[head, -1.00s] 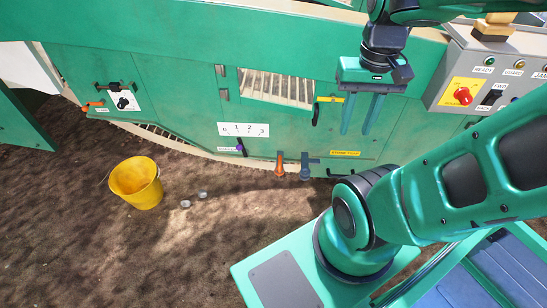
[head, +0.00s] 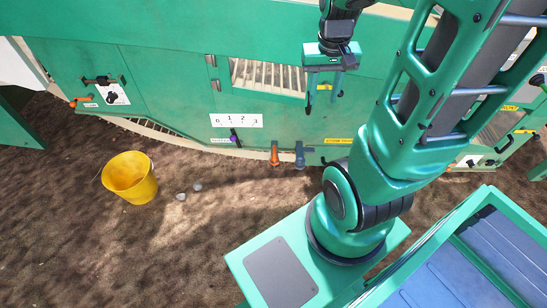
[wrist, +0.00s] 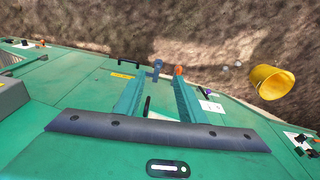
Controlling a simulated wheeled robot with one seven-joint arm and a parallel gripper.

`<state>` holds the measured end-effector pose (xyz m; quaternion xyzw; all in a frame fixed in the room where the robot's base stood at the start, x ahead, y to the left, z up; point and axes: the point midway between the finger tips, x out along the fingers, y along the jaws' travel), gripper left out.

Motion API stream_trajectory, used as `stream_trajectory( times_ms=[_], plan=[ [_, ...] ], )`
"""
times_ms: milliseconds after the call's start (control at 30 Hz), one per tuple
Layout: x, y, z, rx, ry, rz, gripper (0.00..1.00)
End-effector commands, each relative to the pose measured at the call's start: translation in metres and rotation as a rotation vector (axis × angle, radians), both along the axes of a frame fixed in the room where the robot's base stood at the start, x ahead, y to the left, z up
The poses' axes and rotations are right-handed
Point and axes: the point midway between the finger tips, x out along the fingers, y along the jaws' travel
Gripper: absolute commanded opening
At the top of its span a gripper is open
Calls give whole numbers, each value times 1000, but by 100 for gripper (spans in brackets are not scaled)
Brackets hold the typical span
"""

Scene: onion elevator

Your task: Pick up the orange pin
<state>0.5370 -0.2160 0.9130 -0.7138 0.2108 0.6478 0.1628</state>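The orange pin (head: 275,154) hangs upright at the lower edge of the green machine panel, just left of a dark blue-grey pin (head: 300,155). In the wrist view the orange pin (wrist: 178,71) shows beyond the tip of the right finger, and the blue-grey pin (wrist: 156,70) lies between the finger directions. My gripper (head: 322,98) is open and empty, up and to the right of the orange pin in the head view, in front of the panel. Its two fingers (wrist: 157,84) are wide apart and apart from the pin.
A yellow bucket (head: 131,178) stands on the brown soil, with two small grey stones (head: 188,192) beside it. A purple knob (head: 235,138) hangs under the number plate (head: 236,120). Another orange handle (head: 73,102) is at far left. The soil below the pins is clear.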

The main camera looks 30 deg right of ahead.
Motion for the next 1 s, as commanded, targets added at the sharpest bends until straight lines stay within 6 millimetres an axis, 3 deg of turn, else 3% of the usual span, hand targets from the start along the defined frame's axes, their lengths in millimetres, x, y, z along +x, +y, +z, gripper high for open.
stream_trajectory(
  times_ms=[200,500,733,1000],
  plan=[
    [61,-16,-57,-24,-44,14,36],
    [130,-24,-150,-28,-131,24,36],
    [165,-22,-229,-10,-207,12,36],
    [184,-12,-325,23,-295,-30,36]
  ],
)
